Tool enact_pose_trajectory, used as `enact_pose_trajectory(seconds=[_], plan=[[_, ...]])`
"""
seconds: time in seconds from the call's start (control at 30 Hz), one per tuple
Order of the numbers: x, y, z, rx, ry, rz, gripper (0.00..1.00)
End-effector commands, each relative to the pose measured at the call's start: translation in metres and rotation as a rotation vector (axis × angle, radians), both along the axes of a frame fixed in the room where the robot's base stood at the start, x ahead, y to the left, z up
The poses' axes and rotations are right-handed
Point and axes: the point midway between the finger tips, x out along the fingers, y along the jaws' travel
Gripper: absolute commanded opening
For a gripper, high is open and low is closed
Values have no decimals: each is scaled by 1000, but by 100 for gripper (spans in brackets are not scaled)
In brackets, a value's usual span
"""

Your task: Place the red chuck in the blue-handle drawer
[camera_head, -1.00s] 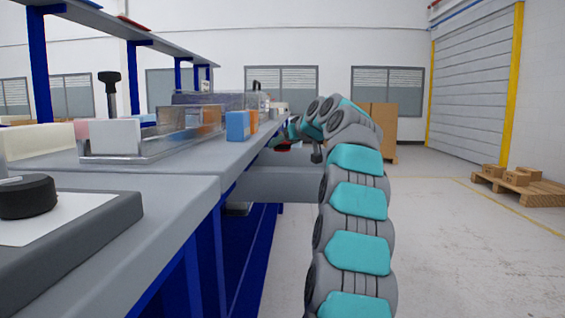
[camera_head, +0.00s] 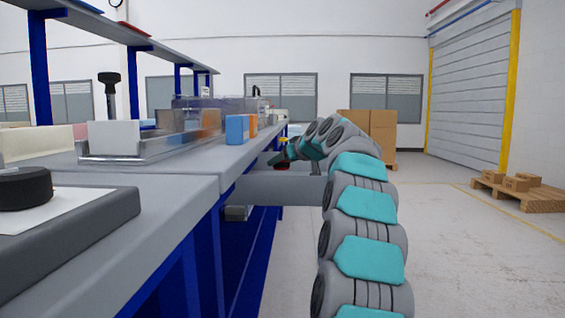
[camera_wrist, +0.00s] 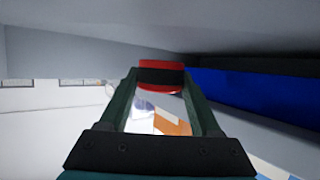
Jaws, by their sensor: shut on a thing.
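My gripper (camera_wrist: 161,80) is shut on the red chuck (camera_wrist: 161,65), a short round piece with a black band, held between the two fingertips in the wrist view. In the head view my gripper (camera_head: 278,161) is small and dark, at the bench's right side just above a pulled-out grey drawer (camera_head: 280,189). A bit of red shows at the fingers there. The chuck appears to be above the drawer, but I cannot tell whether it is inside its rim. No blue handle can be made out on this drawer.
The grey workbench (camera_head: 175,185) with blue legs runs along the left. Blue and orange blocks (camera_head: 236,129) and a clear tray (camera_head: 130,158) stand on it. A smaller grey part (camera_head: 237,213) sticks out below the drawer. Floor to the right is open, with a pallet (camera_head: 520,193) farther off.

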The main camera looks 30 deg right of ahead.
Motion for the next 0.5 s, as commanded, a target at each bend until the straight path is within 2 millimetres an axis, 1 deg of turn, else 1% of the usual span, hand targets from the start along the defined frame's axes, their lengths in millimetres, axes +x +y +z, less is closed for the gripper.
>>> enact_pose_trajectory(seconds=[0.33,0.47,0.5], plan=[[0,0,-11,0,0,-1,6],[0,0,-11,0,0,-1,6],[0,0,-11,0,0,-1,66]])
